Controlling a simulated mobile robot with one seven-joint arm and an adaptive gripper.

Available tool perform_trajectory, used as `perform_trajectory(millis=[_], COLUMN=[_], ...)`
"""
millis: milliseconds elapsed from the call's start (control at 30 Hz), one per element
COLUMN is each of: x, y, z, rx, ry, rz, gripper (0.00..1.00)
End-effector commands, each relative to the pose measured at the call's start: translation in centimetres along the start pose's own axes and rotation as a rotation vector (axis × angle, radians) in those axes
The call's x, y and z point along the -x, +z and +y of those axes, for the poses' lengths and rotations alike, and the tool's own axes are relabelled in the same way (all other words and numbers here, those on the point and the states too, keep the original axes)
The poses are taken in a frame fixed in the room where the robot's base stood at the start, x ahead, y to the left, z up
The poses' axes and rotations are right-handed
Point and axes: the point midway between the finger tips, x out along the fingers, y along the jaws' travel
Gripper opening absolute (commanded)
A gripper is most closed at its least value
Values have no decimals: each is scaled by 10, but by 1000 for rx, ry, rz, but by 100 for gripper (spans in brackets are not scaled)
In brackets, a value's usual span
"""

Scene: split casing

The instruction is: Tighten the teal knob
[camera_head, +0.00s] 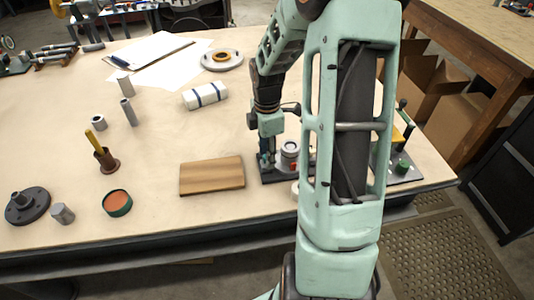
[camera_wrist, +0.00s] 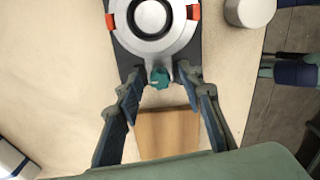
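The teal knob (camera_wrist: 159,78) shows in the wrist view at the near edge of a round grey metal casing (camera_wrist: 155,27). The casing has red clamps at its sides and sits on a dark base plate (camera_wrist: 126,62). My gripper (camera_wrist: 159,82) is open, with one finger on each side of the knob and a visible gap to it. In the head view my gripper (camera_head: 267,160) is low beside the casing (camera_head: 289,153), over the dark base plate (camera_head: 270,175). My arm hides part of this area, and I cannot make out the knob there.
A wooden board (camera_head: 212,176) lies left of the base plate. Another fixture (camera_head: 402,165) is at right. The table between them is mostly clear.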

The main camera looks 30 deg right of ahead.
Motion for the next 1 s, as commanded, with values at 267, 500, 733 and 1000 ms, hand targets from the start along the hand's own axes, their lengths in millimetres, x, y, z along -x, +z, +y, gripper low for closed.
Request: perform_trajectory(millis=[267,500,733,1000], x=[0,0,1,1], y=[0,0,0,0], z=[0,0,0,0], rx=[0,-5,-69,-261], ry=[0,0,1,1], rz=[0,0,0,-1], gripper=[4,0,0,0])
